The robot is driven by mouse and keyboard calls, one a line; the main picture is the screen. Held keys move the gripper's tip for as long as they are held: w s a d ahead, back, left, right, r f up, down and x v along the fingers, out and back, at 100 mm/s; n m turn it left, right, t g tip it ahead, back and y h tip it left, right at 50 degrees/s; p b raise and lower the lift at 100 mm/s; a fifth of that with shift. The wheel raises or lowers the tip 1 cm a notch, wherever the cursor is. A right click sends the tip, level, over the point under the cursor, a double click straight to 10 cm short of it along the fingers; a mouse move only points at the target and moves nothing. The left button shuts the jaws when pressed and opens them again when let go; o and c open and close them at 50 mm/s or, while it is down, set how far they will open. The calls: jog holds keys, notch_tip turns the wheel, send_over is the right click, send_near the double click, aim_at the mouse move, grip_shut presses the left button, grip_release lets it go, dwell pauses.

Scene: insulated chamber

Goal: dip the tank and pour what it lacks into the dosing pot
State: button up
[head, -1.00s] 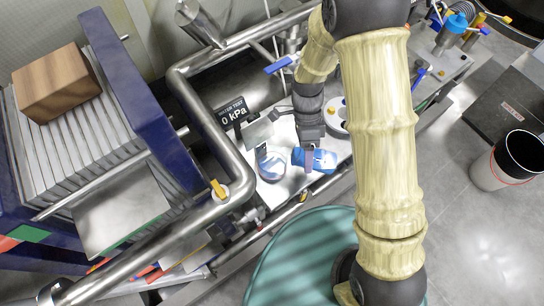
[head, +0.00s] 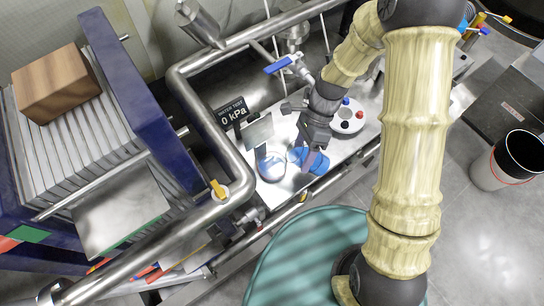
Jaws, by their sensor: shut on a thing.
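My gripper (head: 308,152) is over the white work surface (head: 283,195), shut on a blue container (head: 318,165), which looks tilted; the fingers cover part of it. A round clear or shiny vessel (head: 270,166) with a bluish inside stands just left of the blue container. I cannot tell whether it is the dosing pot, or whether the two touch. A grey metal tank-like body (head: 235,90) lies behind the pipes. Its liquid level is not visible. No pouring stream can be made out.
A white round holder (head: 348,118) with coloured knobs sits right of my gripper. A bin (head: 490,172) stands at far right.

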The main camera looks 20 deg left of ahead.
jog(key=shift+a+r+n+g+y, duration=0.1)
jog(key=shift+r+n+g+y, duration=0.05)
jog(key=shift+y, duration=0.45)
jog(key=shift+a+r+n+g+y, duration=0.1)
jog(key=shift+r+n+g+y, duration=0.05)
jog(key=shift+y, duration=0.45)
jog(key=shift+d+f+n+g+y, duration=0.25)
jog(key=shift+d+f+y, duration=0.1)
jog(key=shift+f+y, duration=0.3)
jog(key=shift+d+f+n+g+y, duration=0.25)
jog(key=shift+d+f+y, duration=0.05)
jog(key=shift+f+y, duration=0.35)
jog(key=shift+w+d+f+n+g+y, duration=0.1)
jog(key=shift+d+f+n+g+y, duration=0.1)
jog(key=shift+y, duration=0.3)
jog(key=shift+d+f+n+g+y, duration=0.1)
jog(key=shift+d+n+g+y, duration=0.1)
jog(key=shift+y, duration=0.3)
jog(key=shift+d+f+n+y, duration=0.15)
jog(key=shift+f+n+y, duration=0.25)
jog(key=shift+f+y, duration=0.4)
